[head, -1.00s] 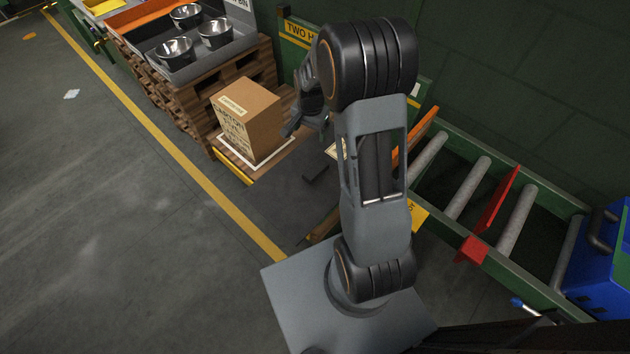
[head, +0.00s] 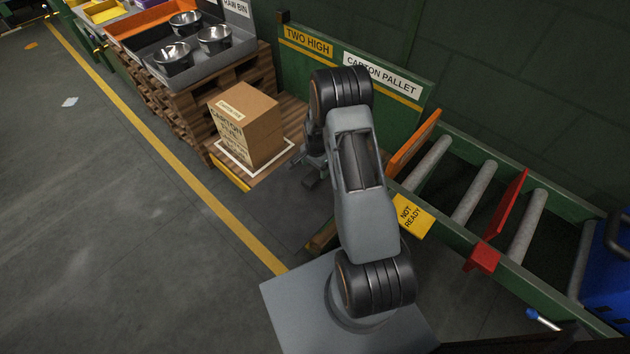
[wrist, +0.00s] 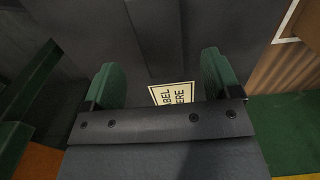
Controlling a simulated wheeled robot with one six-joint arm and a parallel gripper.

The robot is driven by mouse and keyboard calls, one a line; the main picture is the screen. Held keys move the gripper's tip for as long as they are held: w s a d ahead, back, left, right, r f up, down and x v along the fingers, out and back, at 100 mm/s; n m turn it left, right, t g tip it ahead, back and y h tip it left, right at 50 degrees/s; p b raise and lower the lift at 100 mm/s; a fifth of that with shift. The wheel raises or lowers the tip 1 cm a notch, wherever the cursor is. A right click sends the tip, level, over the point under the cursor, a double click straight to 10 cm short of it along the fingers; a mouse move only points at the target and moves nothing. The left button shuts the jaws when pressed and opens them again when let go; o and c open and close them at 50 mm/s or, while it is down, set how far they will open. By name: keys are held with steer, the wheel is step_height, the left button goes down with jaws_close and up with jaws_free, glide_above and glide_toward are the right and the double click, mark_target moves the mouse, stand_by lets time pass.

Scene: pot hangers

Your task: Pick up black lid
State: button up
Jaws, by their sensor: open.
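A dark, flat panel, which appears to be the black lid (head: 278,208), lies in front of the carton in the head view. In the wrist view the dark panel (wrist: 75,30) fills the upper middle, with a raised bar (wrist: 155,35) running across it. A cream label (wrist: 172,93) reading "LABEL HERE" shows between the fingers, partly hidden by my gripper body. My gripper (wrist: 160,80) is open, its green-tipped fingers on either side of the raised bar's line. In the head view my gripper (head: 311,180) is small and partly hidden by my arm, over the panel's right part.
A brown carton (head: 247,125) stands on a pallet (head: 288,118) just behind the panel. A grey bin (head: 205,72) with metal bowls is at the upper left. A green sign board (head: 385,88) and a roller conveyor (head: 470,190) border the right.

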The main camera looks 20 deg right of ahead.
mark_target(315, 175)
steer(key=shift+f+b, duration=0.5)
steer(key=shift+f, duration=2.15)
steer(key=c, duration=1.3)
